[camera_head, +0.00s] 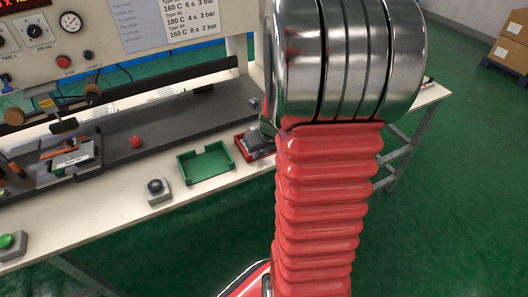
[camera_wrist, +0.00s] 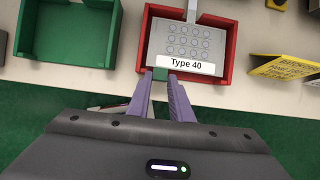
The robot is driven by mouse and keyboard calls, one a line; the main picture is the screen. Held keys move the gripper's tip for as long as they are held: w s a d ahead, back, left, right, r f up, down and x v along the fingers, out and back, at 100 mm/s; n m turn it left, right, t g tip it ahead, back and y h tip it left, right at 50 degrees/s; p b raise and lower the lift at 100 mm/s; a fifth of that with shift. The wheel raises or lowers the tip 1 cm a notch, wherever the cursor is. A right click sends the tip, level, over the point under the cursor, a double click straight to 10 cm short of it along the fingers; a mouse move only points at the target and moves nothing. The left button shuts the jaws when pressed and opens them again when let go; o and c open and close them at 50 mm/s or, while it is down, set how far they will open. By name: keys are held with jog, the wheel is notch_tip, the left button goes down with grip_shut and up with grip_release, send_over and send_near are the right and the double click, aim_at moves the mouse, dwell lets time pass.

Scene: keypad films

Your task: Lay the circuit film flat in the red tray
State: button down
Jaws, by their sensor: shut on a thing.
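The circuit film (camera_wrist: 187,45) is a grey sheet with rows of round keys and a white "Type 40" label along its near edge. In the wrist view it appears within the walls of the red tray (camera_wrist: 226,50), with a pale tail reaching across the far wall. I cannot tell whether it touches the tray floor. My gripper (camera_wrist: 161,79) has purple fingers at the tray's near side, shut on the film's near edge by a small green piece.
An empty green tray (camera_wrist: 66,59) stands left of the red one. A yellow sign (camera_wrist: 284,67) is to the right. In the head view, a button box (camera_head: 157,190) stands near the bench front, with the dark press bed (camera_head: 190,113) behind and a red knob (camera_head: 135,141).

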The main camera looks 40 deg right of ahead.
aim_at(258, 161)
jog(key=shift+s+a+f, duration=0.15)
jog(key=shift+s+f, duration=0.1)
jog(key=shift+f, duration=0.4)
jog(key=shift+s+a+f, duration=0.1)
jog(key=shift+s+f, duration=0.1)
jog(key=shift+f, duration=0.4)
jog(key=shift+w+d+f, duration=0.15)
jog(key=shift+w+f, duration=0.25)
jog(key=shift+w, duration=0.2)
jog(key=c, duration=1.6)
grip_release()
jog(key=shift+s+r, duration=0.15)
jog(key=shift+r, duration=0.1)
jog(key=shift+o, duration=0.4)
jog(key=v, duration=1.3)
jog(key=shift+d+r, duration=0.15)
jog(key=shift+r, duration=0.4)
